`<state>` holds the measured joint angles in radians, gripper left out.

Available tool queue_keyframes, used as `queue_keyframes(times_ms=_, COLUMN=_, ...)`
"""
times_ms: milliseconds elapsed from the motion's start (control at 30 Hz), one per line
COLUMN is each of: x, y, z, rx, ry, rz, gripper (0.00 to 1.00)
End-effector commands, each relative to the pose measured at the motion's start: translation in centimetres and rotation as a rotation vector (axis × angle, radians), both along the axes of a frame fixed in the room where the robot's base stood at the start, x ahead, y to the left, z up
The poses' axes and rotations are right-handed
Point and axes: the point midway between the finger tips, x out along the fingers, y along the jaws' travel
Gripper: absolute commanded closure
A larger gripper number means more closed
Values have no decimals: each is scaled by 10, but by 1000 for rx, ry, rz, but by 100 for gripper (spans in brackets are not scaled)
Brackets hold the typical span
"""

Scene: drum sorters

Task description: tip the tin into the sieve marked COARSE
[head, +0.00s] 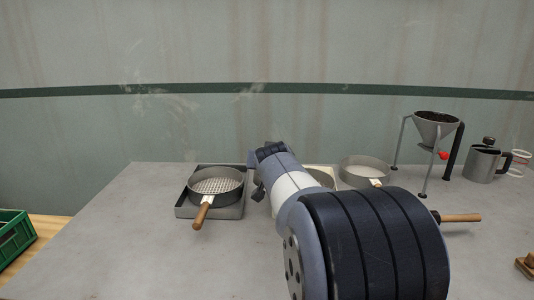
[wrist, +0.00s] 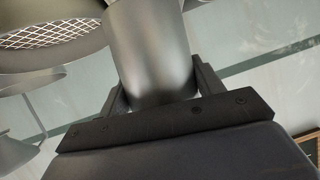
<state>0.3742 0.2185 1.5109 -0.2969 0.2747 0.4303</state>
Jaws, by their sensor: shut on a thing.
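My gripper (wrist: 160,86) is shut on a plain grey metal tin (wrist: 150,42), with a dark finger on each side of it. A round sieve with a coarse wire mesh (wrist: 52,22) shows at the upper left of the wrist view, close to the tin. In the head view, a dark-rimmed mesh sieve with a wooden handle (head: 202,212) sits on a grey tray at left centre. My arm covers most of my gripper and the tin there. No COARSE marking is readable. The tin's contents are hidden.
A pale-bottomed sieve (head: 363,170) stands right of my arm; another pan is partly behind the arm. A funnel on legs (head: 436,126) and a metal jug (head: 482,164) stand at the back right. A green crate (head: 14,238) is at the left. The table's left front is clear.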

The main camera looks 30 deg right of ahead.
Motion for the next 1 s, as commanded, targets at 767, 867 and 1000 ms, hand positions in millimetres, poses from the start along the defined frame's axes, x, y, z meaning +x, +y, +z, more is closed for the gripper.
queue_keyframes(times_ms=767, x=-3, y=-6, z=7, rx=72, ry=-17, rz=-3, gripper=62)
queue_keyframes(times_ms=867, x=-2, y=-7, z=7, rx=79, ry=-19, rz=-5, gripper=62)
queue_keyframes(times_ms=1000, x=-2, y=-9, z=8, rx=88, ry=-21, rz=-6, gripper=62)
